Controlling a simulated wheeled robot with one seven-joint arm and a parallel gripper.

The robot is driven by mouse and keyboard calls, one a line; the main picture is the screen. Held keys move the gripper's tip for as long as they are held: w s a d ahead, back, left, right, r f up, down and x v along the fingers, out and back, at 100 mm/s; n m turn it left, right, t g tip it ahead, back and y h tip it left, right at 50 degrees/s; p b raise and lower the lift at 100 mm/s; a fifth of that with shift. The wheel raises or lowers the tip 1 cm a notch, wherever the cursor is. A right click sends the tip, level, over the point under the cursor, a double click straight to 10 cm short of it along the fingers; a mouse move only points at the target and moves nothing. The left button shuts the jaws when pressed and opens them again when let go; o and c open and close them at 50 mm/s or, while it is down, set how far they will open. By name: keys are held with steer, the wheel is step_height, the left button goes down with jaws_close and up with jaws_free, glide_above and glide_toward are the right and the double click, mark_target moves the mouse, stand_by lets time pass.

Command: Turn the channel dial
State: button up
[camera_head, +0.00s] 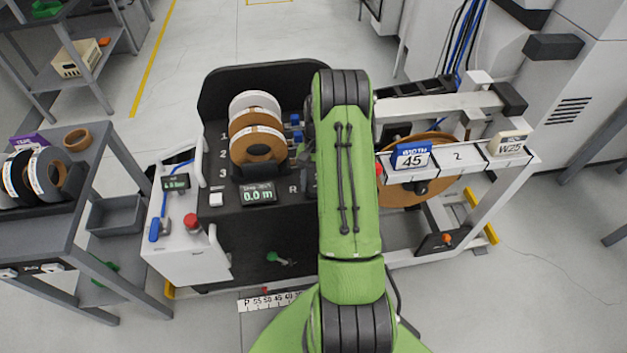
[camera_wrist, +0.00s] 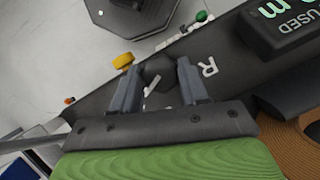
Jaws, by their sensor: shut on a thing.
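The channel dial (camera_wrist: 158,70) is a dark round knob with a white mark, on the black panel beside a white letter R. My gripper (camera_wrist: 158,64) has one grey finger on each side of the dial and is shut on it. Part of the dial's face is hidden between the fingers. In the head view my green arm covers the gripper and most of the panel area right of the letter R.
Rolls of edge banding (camera_head: 257,145) and a display reading 0.0 m (camera_head: 258,194) sit left of my arm. A yellow knob (camera_wrist: 123,60) is close to the left finger. A red button (camera_head: 191,221) and a rail with a 45 tag (camera_head: 411,156) flank the arm.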

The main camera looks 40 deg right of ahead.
steer(key=shift+m, duration=0.4)
steer(key=o, duration=1)
steer(key=shift+o, duration=0.2)
steer(key=p+v, duration=0.3)
steer(key=v, duration=1.2)
steer(key=shift+s+d+r, duration=0.2)
steer(key=shift+r, duration=0.2)
